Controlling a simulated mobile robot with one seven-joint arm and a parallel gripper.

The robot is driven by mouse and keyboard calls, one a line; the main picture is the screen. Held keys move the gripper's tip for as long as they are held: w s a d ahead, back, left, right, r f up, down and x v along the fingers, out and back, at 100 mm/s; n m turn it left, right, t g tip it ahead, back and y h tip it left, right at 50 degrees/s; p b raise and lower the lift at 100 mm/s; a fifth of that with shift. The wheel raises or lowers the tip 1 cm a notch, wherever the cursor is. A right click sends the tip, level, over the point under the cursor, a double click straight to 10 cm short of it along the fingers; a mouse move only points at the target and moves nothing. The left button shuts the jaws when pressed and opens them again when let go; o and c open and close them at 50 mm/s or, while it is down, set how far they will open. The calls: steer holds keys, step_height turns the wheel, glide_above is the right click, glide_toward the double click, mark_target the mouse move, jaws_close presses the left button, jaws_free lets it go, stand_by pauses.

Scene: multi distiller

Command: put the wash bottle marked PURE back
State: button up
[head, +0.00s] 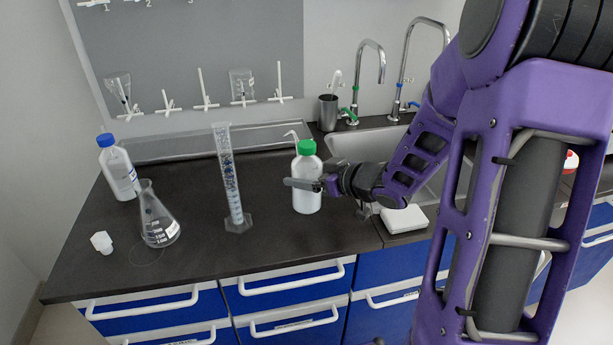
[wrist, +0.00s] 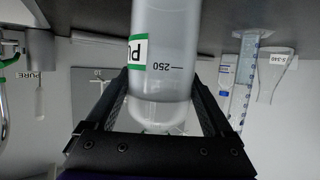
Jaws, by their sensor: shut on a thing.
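The wash bottle (head: 307,195) is white with a green cap and a bent spout, and stands upright at the counter's middle. In the inverted wrist view, the bottle (wrist: 165,50) shows a green-edged label with the letters PU and a 250 mark. My gripper (head: 308,185) reaches in from the right and is shut on its body; in the wrist view, a finger lies on either side. I cannot tell whether its base touches the counter. A small PURE marking (wrist: 39,74) shows near the taps in the wrist view.
A measuring cylinder (head: 230,180), conical flask (head: 157,220), blue-capped bottle (head: 118,170) and white stopper (head: 102,242) stand to the left. A dark cup (head: 328,113), taps (head: 362,85) and sink (head: 360,147) are behind and right. The counter just left of the bottle is clear.

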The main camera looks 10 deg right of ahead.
steer(key=shift+r, duration=0.1)
steer(key=o, duration=0.7)
steer(key=shift+f, duration=0.2)
steer(key=shift+r, duration=0.2)
steer(key=shift+s+d+r, duration=0.15)
steer(key=shift+s+d, duration=0.05)
steer(key=shift+s, duration=0.05)
steer(key=p+v, duration=0.3)
steer(key=v, duration=0.8)
steer(key=shift+s, duration=0.2)
